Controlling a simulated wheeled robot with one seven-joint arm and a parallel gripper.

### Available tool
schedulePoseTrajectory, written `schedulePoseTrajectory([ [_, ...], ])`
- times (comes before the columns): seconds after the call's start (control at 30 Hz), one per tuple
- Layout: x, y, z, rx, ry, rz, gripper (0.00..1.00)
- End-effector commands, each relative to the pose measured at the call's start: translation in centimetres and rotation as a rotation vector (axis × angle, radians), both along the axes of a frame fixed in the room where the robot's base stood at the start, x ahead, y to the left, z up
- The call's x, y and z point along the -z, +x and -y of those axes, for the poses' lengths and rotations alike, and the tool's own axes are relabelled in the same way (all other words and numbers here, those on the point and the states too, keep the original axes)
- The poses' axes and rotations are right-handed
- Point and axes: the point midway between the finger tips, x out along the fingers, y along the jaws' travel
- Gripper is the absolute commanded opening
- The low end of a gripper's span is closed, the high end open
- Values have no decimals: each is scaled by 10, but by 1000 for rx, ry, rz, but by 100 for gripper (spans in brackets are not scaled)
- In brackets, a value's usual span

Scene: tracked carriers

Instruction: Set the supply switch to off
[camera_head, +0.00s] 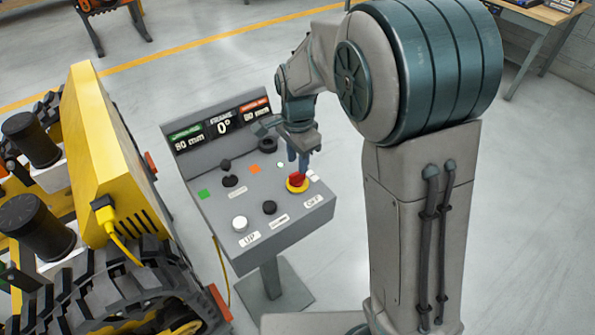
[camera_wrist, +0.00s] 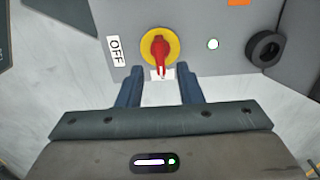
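The supply switch (camera_head: 297,181) is a red rotary handle on a yellow round plate, near the right edge of the grey control panel (camera_head: 215,214). In the wrist view the red handle (camera_wrist: 161,50) points toward my gripper, at a small white label (camera_wrist: 162,74). An "OFF" label (camera_wrist: 115,51) sits to the left of the yellow plate there. My gripper (camera_wrist: 160,72) is open, its two blue fingers apart on either side of the handle's line. Nothing shows between them but the label and handle tip. In the head view my gripper (camera_head: 298,165) is just above the switch.
The panel also bears a white knob (camera_head: 240,224), black knobs (camera_head: 269,207) and a display (camera_head: 221,124) reading 80 mm, 0° and 80 mm. A yellow tracked carrier (camera_head: 120,150) stands close on the left.

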Motion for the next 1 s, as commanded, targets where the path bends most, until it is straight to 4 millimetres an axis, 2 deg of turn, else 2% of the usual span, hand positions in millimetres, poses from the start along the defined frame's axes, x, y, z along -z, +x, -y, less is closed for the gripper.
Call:
schedulePoseTrajectory([
  [0.1, 23, -1, 0, 0, -1, -3, 33],
  [0.3, 48, 0, 1, 0, -1, -2, 33],
  [0.7, 55, 0, 0, 0, 1, 2, 33],
  [0.8, 54, 0, 0, -1, 1, 1, 5],
  [0.83, 54, 0, 0, -1, 1, 1, 0],
  [1.0, 54, 0, 0, -2, 1, 1, 0],
])
